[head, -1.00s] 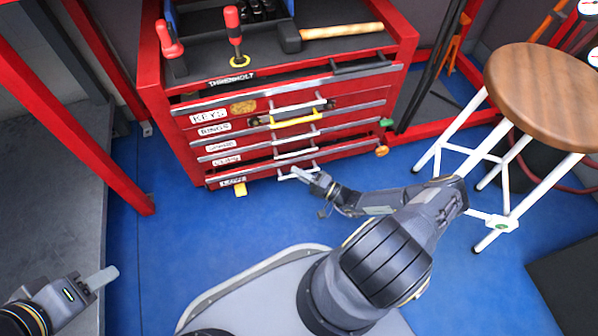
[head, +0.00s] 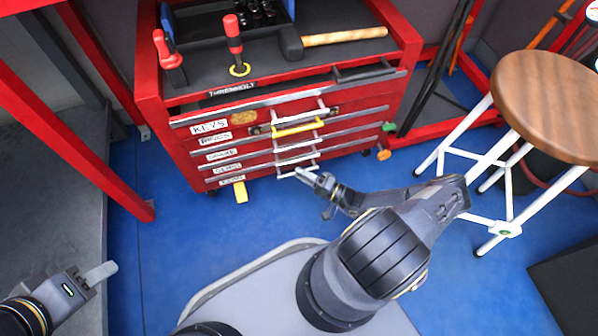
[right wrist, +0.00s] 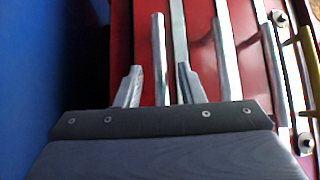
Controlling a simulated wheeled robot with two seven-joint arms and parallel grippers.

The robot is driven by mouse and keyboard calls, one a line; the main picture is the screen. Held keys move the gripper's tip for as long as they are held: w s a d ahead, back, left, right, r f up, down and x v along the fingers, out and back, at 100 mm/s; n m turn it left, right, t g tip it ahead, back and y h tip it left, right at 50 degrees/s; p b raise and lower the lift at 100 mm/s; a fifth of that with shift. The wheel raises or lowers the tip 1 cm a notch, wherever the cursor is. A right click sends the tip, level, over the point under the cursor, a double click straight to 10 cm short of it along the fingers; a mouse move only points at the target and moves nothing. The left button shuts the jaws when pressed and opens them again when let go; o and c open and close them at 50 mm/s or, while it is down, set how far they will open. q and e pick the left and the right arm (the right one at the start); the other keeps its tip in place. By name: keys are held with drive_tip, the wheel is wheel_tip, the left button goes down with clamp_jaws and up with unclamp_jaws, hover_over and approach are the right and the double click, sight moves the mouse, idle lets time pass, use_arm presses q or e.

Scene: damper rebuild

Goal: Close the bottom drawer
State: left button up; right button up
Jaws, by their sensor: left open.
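The red tool cabinet (head: 180,145) has several labelled drawers with metal handles. Its bottom drawer (head: 262,175) looks flush or nearly flush with the drawers above. My right gripper (head: 306,175) is at the bottom drawer's handle (head: 284,177). In the right wrist view, the fingers of my right gripper (right wrist: 160,88) are apart, with a handle bar (right wrist: 159,60) between them and gaps on both sides. My left gripper (head: 100,272) is open and empty at the lower left, far from the cabinet.
A yellow piece (head: 240,191) is under the cabinet's front left. A round wooden stool (head: 550,105) with white legs stands at the right. Blue floor (head: 200,250) is clear in front.

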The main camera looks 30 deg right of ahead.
drive_tip(key=r+p+v, duration=0.1)
drive_tip(key=v, duration=0.5)
drive_tip(key=shift+f, duration=0.5)
drive_tip(key=shift+s, duration=0.2)
